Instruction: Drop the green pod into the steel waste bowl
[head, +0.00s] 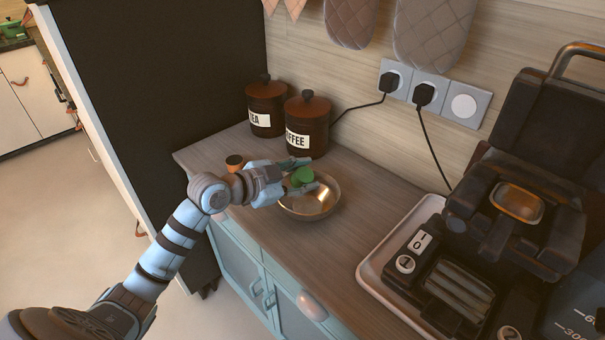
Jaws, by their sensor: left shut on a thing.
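The steel waste bowl (322,207) sits on the wooden counter near its front edge. My left gripper (301,176) reaches in from the left and is shut on the green pod (302,175). The pod shows between the fingers, over the back left part of the bowl's opening. The fingers and wrist hide part of the bowl's left rim. The bare inside of the bowl shows below the fingers. My right gripper is not in view.
Tea (265,107) and coffee (306,123) canisters stand behind the bowl by the wall. A small orange-topped cup (235,160) is partly hidden by my left arm. A dark coffee machine (520,190) and white tray (374,268) fill the right side. Power cords hang from wall sockets.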

